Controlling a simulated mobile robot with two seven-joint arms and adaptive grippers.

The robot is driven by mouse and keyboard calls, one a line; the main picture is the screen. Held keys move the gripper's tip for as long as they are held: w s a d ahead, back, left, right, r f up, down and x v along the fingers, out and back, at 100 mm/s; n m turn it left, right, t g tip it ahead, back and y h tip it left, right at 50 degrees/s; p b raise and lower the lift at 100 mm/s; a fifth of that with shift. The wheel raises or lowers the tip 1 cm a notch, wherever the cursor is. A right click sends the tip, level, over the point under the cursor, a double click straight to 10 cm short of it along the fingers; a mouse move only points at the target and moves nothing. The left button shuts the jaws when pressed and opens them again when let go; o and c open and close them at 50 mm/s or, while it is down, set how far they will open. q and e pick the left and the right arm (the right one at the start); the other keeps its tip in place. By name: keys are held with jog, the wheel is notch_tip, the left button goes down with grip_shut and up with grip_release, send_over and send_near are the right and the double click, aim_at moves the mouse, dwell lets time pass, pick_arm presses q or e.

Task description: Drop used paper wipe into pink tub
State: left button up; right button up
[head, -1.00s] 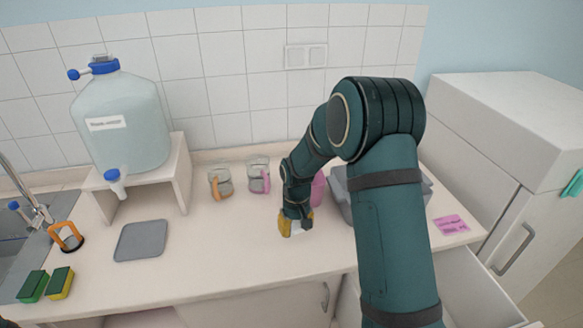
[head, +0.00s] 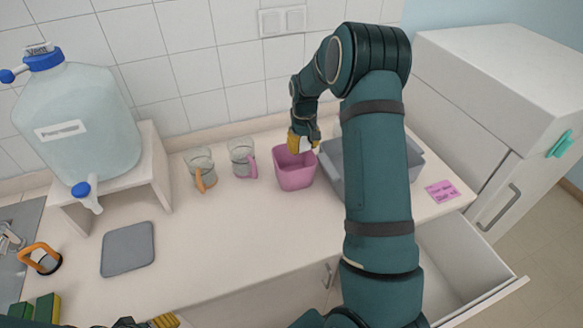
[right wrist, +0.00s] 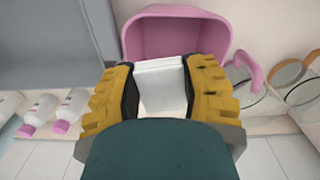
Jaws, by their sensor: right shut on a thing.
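The pink tub (head: 294,179) stands on the counter, left of the grey bin, with its open top up. My right gripper (head: 303,144) is at the tub's back rim in the head view, pointing down. It is shut on the folded white paper wipe (right wrist: 161,88), which shows between its yellow fingers in the right wrist view. There the wipe's far end overlaps the opening of the pink tub (right wrist: 182,38). My left gripper (head: 150,322) shows only as a dark and yellow piece at the bottom edge; its fingers are mostly cut off.
A grey bin (head: 405,166) stands right of the tub, partly behind my right arm. Two jugs with orange (head: 201,172) and pink (head: 243,160) handles stand to the left. A drawer (head: 455,265) is open below. Bottles with pink caps (right wrist: 72,108) show in the right wrist view.

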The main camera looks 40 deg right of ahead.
notch_tip(320, 180, down, 4)
jog(key=shift+f+b, duration=0.1)
jog(key=shift+b, duration=0.85)
jog(key=o, duration=1.1)
jog(key=shift+o, duration=0.2)
jog(key=shift+w+r, duration=0.1)
jog(key=shift+r, duration=0.1)
notch_tip(320, 180, up, 12)
jog(key=shift+f, duration=0.1)
